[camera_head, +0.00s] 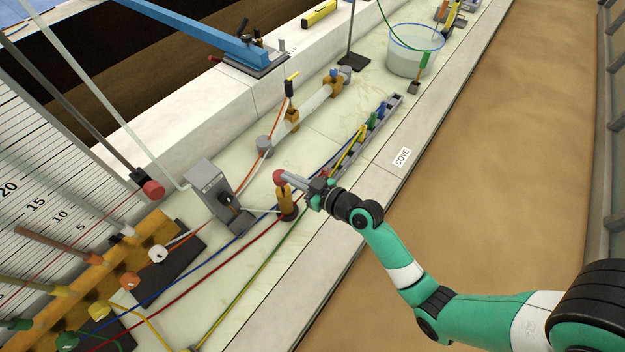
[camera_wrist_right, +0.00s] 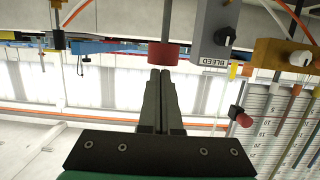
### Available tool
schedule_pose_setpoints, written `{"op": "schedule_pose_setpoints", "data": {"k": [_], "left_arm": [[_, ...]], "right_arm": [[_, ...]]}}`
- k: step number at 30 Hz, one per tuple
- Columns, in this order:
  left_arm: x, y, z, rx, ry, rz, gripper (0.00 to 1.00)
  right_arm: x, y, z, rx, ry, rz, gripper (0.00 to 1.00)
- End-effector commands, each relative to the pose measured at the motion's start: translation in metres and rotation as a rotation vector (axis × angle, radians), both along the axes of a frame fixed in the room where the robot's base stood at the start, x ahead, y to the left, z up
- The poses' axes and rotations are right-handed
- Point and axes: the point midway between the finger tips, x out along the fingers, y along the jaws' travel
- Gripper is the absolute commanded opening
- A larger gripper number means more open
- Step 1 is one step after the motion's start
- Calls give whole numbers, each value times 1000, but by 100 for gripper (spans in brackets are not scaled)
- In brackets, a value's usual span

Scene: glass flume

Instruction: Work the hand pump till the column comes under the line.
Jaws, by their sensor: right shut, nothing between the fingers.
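The hand pump (camera_head: 287,203) stands on the pale bench, with a yellow-brown body. Its red grip (camera_head: 280,177) shows at the top, and in the right wrist view a red grip (camera_wrist_right: 163,54) ends a grey rod. My right gripper (camera_head: 289,180) is shut and empty, its fingertips right at the red grip. In the right wrist view the closed fingers (camera_wrist_right: 160,73) point at the grip; I cannot tell whether they touch. The scale board (camera_head: 40,190) with black numbers stands at the left. The liquid level and its line are too small to read. My left gripper is out of view.
A grey bleed box (camera_head: 214,191) with a black knob stands left of the pump. Coloured hoses cross the bench. A rack of clips (camera_head: 362,135) lies beyond, and a clear bucket (camera_head: 413,50) stands at the far end. The sandy floor (camera_head: 470,190) right of the ledge is open.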

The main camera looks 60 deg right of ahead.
Motion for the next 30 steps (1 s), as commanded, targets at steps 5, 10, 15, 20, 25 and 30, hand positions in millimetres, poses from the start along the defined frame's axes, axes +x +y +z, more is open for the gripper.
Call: {"op": "schedule_pose_setpoints", "data": {"k": [5, 10, 15, 20, 25, 30], "left_arm": [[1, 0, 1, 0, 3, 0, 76], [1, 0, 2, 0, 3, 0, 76], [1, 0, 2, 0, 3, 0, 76], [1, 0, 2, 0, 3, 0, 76], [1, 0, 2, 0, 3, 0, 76], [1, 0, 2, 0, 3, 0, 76]], "right_arm": [[-43, 2, 7, 2, 1, -4, 0], [-69, 3, 14, 1, 0, -3, 0], [-78, 4, 17, 1, -2, 0, 0], [-79, 4, 17, 1, -2, 0, 0], [-78, 4, 17, 1, -2, 0, 0], [-78, 4, 17, 1, -2, 0, 0]]}}
